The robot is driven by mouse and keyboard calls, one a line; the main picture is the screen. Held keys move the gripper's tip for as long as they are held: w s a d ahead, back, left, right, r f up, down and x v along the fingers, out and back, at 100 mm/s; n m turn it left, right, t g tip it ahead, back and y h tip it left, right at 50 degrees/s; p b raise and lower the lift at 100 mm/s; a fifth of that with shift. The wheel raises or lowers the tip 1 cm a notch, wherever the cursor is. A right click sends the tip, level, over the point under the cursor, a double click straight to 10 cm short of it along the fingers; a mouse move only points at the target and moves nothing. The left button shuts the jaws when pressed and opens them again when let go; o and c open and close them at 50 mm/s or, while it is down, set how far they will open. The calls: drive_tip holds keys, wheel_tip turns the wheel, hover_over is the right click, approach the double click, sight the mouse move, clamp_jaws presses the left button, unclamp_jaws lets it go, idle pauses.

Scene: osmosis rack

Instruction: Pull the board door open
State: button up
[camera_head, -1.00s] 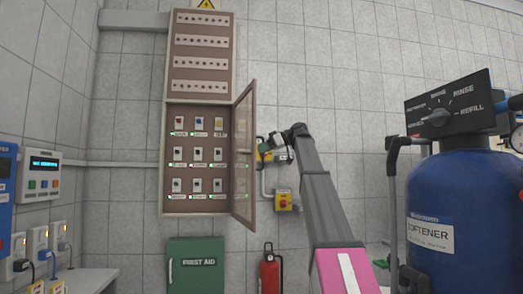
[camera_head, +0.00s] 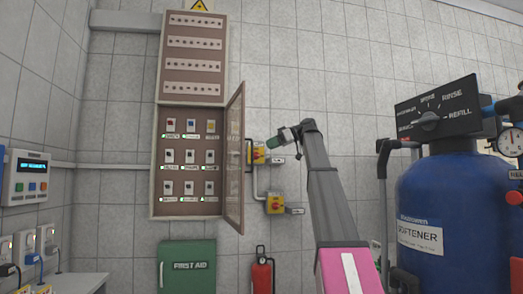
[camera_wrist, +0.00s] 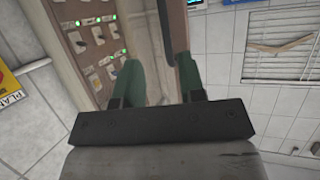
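The board door (camera_head: 234,160), a brown-framed panel with a clear pane, stands swung out from the right side of the wall board (camera_head: 157,160). A thin dark handle seems to show at its outer edge. My gripper (camera_head: 271,144) is right of the door in the head view, with a gap between them in the picture. In the wrist view my gripper (camera_wrist: 156,80) has its two green fingers spread apart. A brown edge, likely the door's (camera_wrist: 171,22), runs down to the right finger; whether they touch I cannot tell. Nothing clearly sits gripped between the fingers.
A green first aid cabinet (camera_head: 187,268) and a red extinguisher (camera_head: 262,274) are below. A blue softener tank (camera_head: 455,225) stands at right. A wall controller (camera_head: 30,175) is at left.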

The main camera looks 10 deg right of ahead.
drive_tip(key=shift+v, duration=1.5)
drive_tip(key=shift+f, duration=0.1)
drive_tip(key=a+f+m+h, duration=0.25)
drive_tip(key=f+m, duration=0.25)
drive_tip(key=f, duration=2.2)
drive_tip(key=a+f+m+h, duration=0.25)
drive_tip(key=f+m, duration=0.25)
drive_tip(key=f, duration=2.3)
drive_tip(key=s+f+m+g+h, duration=0.1)
drive_tip(key=s+f, duration=0.2)
drive_tip(key=f, duration=0.4)
drive_tip(key=s+a+f+m+h, duration=0.1)
drive_tip(key=s+f+h, duration=0.1)
drive_tip(key=s+f, duration=0.35)
drive_tip(key=s+f+m+g+h, duration=0.1)
drive_tip(key=f, duration=0.7)
drive_tip(key=s+f+m+g+h, duration=0.1)
drive_tip(key=s+f+h, duration=0.3)
drive_tip(key=s+f, duration=1.2)
drive_tip(key=shift+s+m, duration=0.5)
drive_tip(key=shift+s, duration=0.35)
drive_tip(key=shift+f, duration=0.15)
